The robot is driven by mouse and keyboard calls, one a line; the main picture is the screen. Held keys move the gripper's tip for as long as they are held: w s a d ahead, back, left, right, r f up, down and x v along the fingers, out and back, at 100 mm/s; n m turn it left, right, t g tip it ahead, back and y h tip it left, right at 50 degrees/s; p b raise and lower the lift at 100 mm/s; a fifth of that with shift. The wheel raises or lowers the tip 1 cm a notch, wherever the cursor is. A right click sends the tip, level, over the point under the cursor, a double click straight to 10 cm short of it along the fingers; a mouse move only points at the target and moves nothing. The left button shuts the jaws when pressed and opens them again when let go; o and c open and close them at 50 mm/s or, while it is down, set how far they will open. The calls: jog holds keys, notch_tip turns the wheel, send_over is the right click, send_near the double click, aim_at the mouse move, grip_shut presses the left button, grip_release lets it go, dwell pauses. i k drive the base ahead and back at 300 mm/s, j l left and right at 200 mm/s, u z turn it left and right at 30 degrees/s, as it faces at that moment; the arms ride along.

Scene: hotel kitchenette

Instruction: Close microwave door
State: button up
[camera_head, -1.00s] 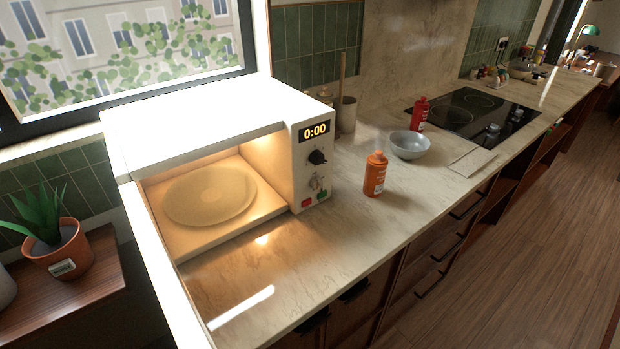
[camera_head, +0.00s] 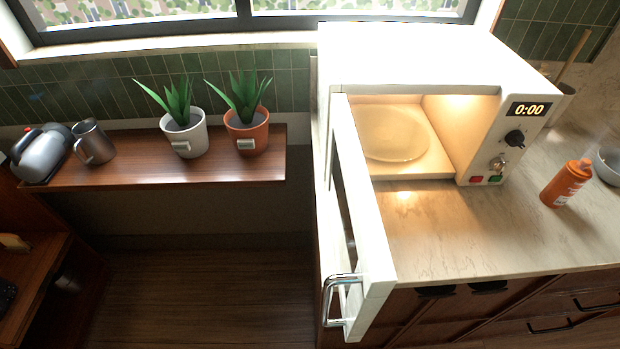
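The white microwave (camera_head: 415,62) stands on the left end of the counter, below the window. Its interior is lit, with a round turntable plate (camera_head: 392,134) inside, and its display reads 0:00. The microwave door (camera_head: 359,200) is wide open. It is hinged on the left and swung out toward me, and its outer end reaches past the counter's front edge. A metal handle (camera_head: 341,297) shows on the door's left, outer face near that end. My gripper is not in view.
An orange bottle (camera_head: 566,184) and a grey bowl (camera_head: 608,164) stand on the counter (camera_head: 460,237), right of the microwave. A wooden shelf (camera_head: 235,176) to the left holds two potted plants, a mug and a kettle. The floor (camera_head: 200,285) below it is clear.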

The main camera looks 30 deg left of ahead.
aim_at(366, 276)
jog(key=u, duration=0.75)
